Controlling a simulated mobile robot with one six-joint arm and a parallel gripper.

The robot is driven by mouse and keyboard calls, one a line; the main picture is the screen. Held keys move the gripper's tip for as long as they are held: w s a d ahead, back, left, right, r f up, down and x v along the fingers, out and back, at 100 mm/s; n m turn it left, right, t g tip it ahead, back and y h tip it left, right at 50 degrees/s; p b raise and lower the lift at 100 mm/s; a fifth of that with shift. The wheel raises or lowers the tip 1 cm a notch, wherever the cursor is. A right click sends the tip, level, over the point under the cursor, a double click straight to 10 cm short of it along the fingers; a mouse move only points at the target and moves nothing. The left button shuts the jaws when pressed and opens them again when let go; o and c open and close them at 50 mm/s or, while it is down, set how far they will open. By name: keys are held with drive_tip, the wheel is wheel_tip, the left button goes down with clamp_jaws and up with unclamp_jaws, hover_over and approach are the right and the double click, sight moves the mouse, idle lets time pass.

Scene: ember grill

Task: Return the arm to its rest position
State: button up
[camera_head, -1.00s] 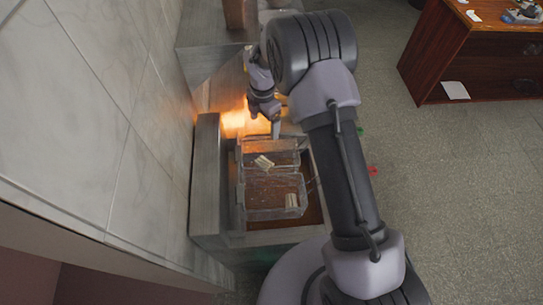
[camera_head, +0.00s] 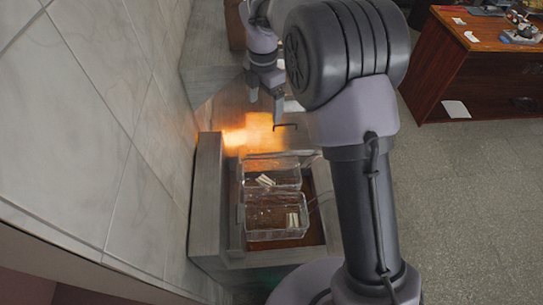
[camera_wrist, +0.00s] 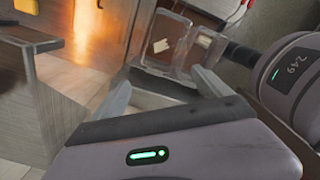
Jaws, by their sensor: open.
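My arm is raised over the grill area in the head view, with its elbow bent high. My gripper (camera_head: 264,101) hangs at the upper middle, above and beyond the clear bins. Its fingers are apart with nothing between them. In the wrist view my gripper (camera_wrist: 165,90) also shows open and empty, its two pale fingers spread. The front part of my arm's wrist is partly hidden behind the big elbow joint in the head view.
Two clear bins (camera_head: 276,236) stand in a wooden-floored box, each with a small pale item. An orange fire glow (camera_head: 255,135) lies just behind them. A tiled wall (camera_head: 90,130) is close on the left. A brown desk (camera_head: 450,65) stands far right, with open floor before it.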

drive_tip(key=s+d+f+m+t+b, duration=0.2)
drive_tip(key=s+f+m+b, duration=0.5)
drive_tip(key=s+m+b, duration=0.2)
drive_tip(key=s+d+f+m+t+y+b, duration=0.1)
drive_tip(key=s+d+f+m+t+b, duration=0.1)
drive_tip(key=s+f+m+b, duration=0.5)
drive_tip(key=s+d+f+m+t+y+b, duration=0.1)
drive_tip(key=s+d+f+m+b, duration=0.2)
drive_tip(key=s+f+m+b, duration=0.5)
drive_tip(key=s+m+b, duration=0.5)
drive_tip(key=s+b, duration=0.1)
drive_tip(key=b, duration=0.5)
drive_tip(key=shift+s+t, duration=0.25)
drive_tip(key=shift+t, duration=0.15)
